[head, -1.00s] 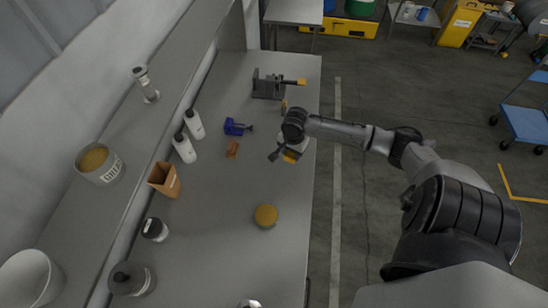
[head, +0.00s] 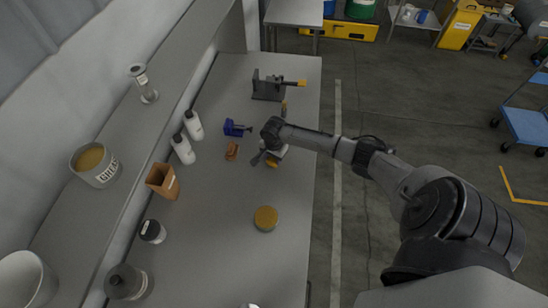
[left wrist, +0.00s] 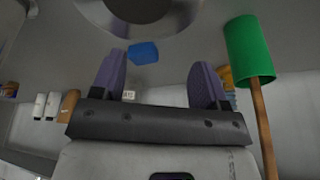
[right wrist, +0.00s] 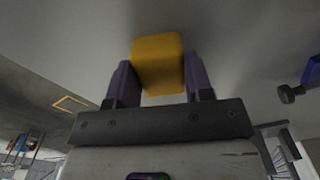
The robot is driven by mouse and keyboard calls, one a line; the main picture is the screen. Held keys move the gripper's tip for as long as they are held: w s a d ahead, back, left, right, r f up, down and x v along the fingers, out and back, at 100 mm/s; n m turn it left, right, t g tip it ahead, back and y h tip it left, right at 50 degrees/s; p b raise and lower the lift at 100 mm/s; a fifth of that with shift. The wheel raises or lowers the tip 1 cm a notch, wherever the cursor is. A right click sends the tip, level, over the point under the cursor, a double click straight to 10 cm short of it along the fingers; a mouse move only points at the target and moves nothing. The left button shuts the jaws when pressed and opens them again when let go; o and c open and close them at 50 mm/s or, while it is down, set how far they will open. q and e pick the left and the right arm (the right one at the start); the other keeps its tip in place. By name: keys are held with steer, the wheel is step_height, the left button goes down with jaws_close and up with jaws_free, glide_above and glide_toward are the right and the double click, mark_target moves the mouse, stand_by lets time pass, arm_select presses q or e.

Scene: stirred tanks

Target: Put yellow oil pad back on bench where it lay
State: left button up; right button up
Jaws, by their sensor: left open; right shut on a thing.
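The yellow oil pad (right wrist: 158,62) is a yellow block between the fingers of my right gripper (right wrist: 157,82), which is shut on it. In the head view the pad (head: 272,164) shows as a small yellow patch under my right gripper (head: 267,157), over the middle of the grey bench (head: 225,240). I cannot tell whether the pad touches the bench. My left gripper (left wrist: 158,85) is open, with nothing between its fingers in the left wrist view. It is not seen in the head view.
A brown block (head: 232,151) and a blue clamp (head: 236,127) lie left of the right gripper. A grey vise (head: 268,86) stands behind, and a round amber-topped tin (head: 266,218) in front. White bottles (head: 183,149) stand at left. A green cylinder (left wrist: 250,50) shows in the left wrist view.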

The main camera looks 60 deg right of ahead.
steer(key=shift+f, duration=0.2)
steer(key=o, duration=0.9)
steer(key=shift+c, duration=0.2)
